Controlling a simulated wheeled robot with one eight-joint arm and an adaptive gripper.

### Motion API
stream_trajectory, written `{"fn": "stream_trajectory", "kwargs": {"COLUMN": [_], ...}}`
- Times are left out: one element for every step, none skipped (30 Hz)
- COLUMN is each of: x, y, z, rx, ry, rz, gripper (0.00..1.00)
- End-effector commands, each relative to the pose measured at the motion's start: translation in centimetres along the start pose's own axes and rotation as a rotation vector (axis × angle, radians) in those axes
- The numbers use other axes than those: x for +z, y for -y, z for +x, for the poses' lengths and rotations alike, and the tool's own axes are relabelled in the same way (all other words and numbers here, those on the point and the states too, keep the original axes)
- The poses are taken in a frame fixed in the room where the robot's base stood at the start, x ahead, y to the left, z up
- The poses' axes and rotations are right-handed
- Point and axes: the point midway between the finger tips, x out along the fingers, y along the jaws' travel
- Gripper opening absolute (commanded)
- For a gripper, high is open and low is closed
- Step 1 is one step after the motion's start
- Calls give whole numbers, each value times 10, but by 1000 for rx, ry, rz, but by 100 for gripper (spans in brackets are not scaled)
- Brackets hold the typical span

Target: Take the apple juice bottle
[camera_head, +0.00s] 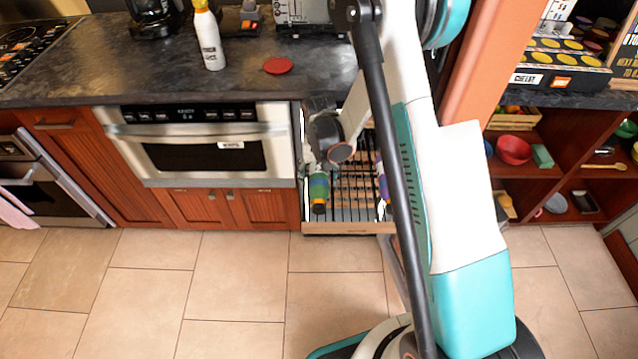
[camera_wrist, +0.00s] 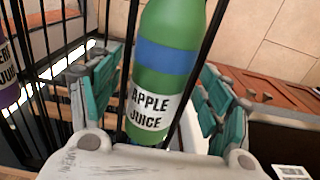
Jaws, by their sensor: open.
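The apple juice bottle (camera_wrist: 165,65) is green with a blue band and a white label reading "APPLE JUICE". In the wrist view it stands between the two teal-padded fingers of my gripper (camera_wrist: 165,98), with visible space on both sides. My gripper is open and not closed on it. In the head view the bottle (camera_head: 318,188) is in the left part of the pulled-out drawer (camera_head: 345,231), with its orange-yellow cap toward the front. My wrist is above and behind it there, and my gripper's fingers are hard to make out.
A purple bottle (camera_head: 383,183) is on the drawer's right side, partly hidden by my arm; it also shows at the left edge of the wrist view (camera_wrist: 7,75). Black bars run along the drawer. The microwave (camera_head: 205,145) is just left.

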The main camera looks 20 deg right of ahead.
Motion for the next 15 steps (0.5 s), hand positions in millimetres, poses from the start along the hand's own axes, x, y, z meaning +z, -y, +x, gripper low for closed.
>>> {"fn": "stream_trajectory", "kwargs": {"x": [0, 0, 0, 0, 0, 0, 0, 0, 0, 0, 0, 0, 0, 0, 0], "y": [0, 0, 0, 0, 0, 0, 0, 0, 0, 0, 0, 0, 0, 0, 0], "z": [0, 0, -1, -1, -1, -1, -1, -1, -1, -1, -1, -1, -1, -1, -1], "rx": [0, 0, 0, 0, 0, 0, 0, 0, 0, 0, 0, 0, 0, 0, 0], "ry": [0, 0, 0, 0, 0, 0, 0, 0, 0, 0, 0, 0, 0, 0, 0], "rz": [0, 0, 0, 0, 0, 0, 0, 0, 0, 0, 0, 0, 0, 0, 0], "gripper": [72, 72, 72, 72, 72, 65, 58, 51, 42, 35, 29, 20, 13, 10, 10]}}
